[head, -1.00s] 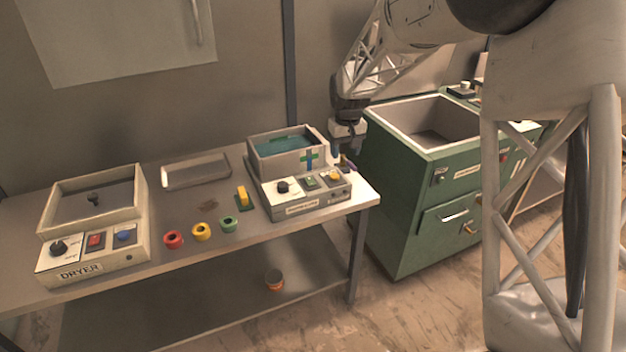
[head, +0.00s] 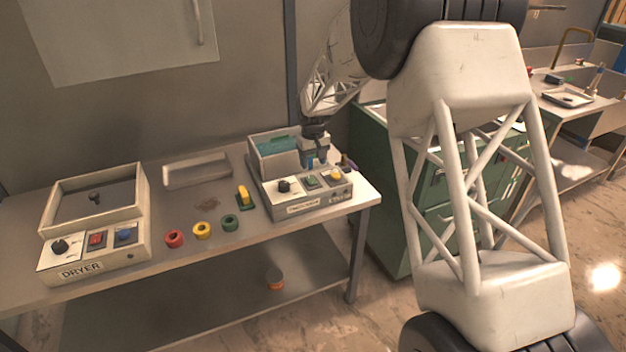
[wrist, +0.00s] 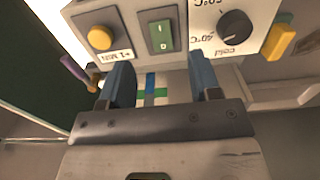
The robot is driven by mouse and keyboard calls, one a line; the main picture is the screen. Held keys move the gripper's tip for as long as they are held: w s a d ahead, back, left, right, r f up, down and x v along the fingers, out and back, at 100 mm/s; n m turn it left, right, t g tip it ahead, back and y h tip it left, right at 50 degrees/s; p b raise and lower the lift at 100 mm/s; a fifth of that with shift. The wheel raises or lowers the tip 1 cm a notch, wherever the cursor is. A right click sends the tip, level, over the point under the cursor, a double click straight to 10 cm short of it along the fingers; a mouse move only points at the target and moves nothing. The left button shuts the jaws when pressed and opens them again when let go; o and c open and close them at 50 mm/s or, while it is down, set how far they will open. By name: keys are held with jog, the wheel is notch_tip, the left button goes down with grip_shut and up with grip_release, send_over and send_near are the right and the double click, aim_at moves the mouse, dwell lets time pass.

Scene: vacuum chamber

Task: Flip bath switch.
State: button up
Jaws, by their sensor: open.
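The bath (head: 272,178) is a pale box with teal liquid, at the right end of the table. Its sloping front panel holds a green rocker switch (head: 311,181) between a black dial (head: 284,186) and a yellow button (head: 335,175). In the wrist view the green switch (wrist: 160,36) shows "I" and "O" marks, with the dial (wrist: 234,24) right and the button (wrist: 100,38) left. My gripper (head: 318,158) hangs over the bath's right part, behind the panel. Its two fingers (wrist: 160,68) are apart and empty, on either side of the switch's line; I see no contact with the switch.
A dryer (head: 82,271) with its own dial, red switch and blue button stands at the table's left. A green cabinet (head: 375,180) stands to the right.

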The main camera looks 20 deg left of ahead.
aim_at(313, 183)
jog(key=shift+f, duration=3.9)
